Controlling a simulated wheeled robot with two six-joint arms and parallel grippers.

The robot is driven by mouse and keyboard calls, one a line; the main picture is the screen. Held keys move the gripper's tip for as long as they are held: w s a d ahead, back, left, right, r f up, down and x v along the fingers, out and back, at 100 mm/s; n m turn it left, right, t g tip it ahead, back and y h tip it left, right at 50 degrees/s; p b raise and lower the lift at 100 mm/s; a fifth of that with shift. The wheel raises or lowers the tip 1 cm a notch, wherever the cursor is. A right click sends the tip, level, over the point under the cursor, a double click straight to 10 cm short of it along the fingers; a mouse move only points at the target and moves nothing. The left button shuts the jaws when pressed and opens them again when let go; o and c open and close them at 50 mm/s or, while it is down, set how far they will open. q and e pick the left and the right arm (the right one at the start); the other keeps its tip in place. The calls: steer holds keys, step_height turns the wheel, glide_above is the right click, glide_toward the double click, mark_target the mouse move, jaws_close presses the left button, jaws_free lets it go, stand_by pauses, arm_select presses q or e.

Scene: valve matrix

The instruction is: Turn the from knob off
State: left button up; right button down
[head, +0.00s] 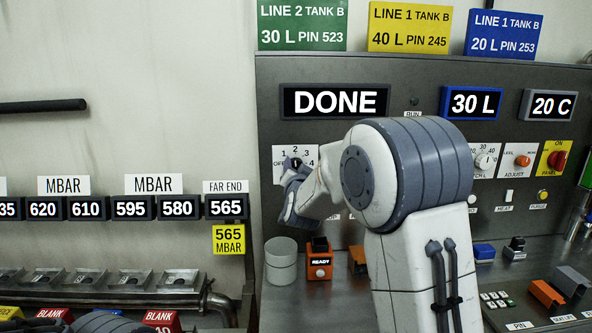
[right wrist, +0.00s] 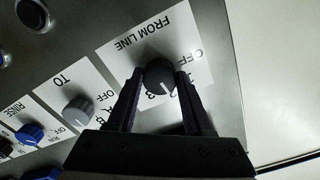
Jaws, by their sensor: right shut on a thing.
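The from knob (right wrist: 158,75) is a dark round knob on a white plate marked FROM LINE, with OFF and numbers around it. Its white pointer mark faces roughly toward the 2. In the head view the from knob (head: 296,163) is partly covered by my gripper. My right gripper (head: 290,184) is at the plate, and in the right wrist view its two fingers (right wrist: 158,82) are on either side of the knob, shut on it. Of my left arm only a grey part shows at the bottom left of the head view; its gripper is not visible.
A grey TO knob (right wrist: 78,110) and a blue RINSE knob (right wrist: 30,133) are beside it on the panel. The panel display (head: 335,102) reads DONE. A grey cup (head: 281,262) and an orange READY block (head: 319,262) stand on the ledge below my right gripper.

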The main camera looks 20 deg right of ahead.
steer(key=n, duration=1.2)
steer(key=shift+p, duration=0.4)
steer(key=shift+n+p, duration=0.45)
steer(key=shift+n, duration=1.75)
steer(key=shift+c, duration=1.5)
jaws_free()
steer(key=shift+a, duration=0.1)
